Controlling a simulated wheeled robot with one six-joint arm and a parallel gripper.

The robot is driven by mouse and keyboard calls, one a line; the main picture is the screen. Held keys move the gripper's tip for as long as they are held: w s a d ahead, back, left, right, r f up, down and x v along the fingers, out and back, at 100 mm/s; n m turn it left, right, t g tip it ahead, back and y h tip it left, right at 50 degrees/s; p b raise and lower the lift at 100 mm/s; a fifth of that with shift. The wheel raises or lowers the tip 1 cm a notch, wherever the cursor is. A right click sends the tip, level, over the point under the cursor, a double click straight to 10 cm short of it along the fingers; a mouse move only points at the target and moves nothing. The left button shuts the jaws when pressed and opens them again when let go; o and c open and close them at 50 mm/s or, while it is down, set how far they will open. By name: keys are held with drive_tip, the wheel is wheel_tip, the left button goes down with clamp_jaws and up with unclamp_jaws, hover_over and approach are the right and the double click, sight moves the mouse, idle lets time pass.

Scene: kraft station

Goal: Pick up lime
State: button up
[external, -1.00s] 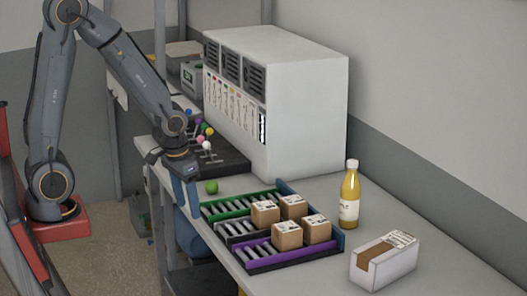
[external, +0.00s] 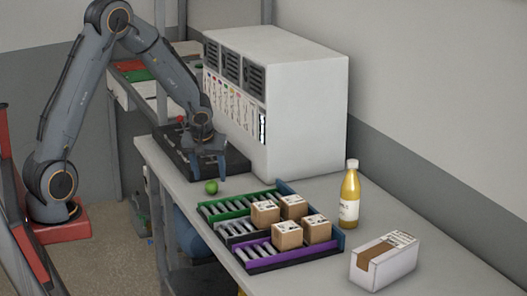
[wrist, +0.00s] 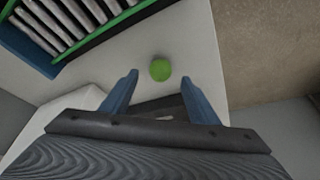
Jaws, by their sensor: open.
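The lime (external: 211,187) is a small green ball on the pale table, just in front of the dark mat and left of the green-edged roller rack. In the wrist view the lime (wrist: 160,70) lies beyond the fingertips, near the middle of the gap between them. My gripper (external: 208,178) is above the table by the mat, behind the lime in the external view. It also shows in the wrist view (wrist: 159,80), with its two blue fingers spread apart and nothing between them. The gripper looks close to the lime, but I cannot tell the exact gap.
A roller rack (external: 240,204) with green and purple lanes stands right of the lime, holding several cardboard boxes (external: 287,235). A large white cabinet (external: 305,110) rises behind. A yellow bottle (external: 349,195) and a white box (external: 384,262) stand farther right. The table's front edge is near the lime.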

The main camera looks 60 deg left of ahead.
sight(211, 182)
drive_tip(key=shift+p+x, duration=0.55)
drive_tip(key=shift+x, duration=1.65)
drive_tip(key=c, duration=1.1)
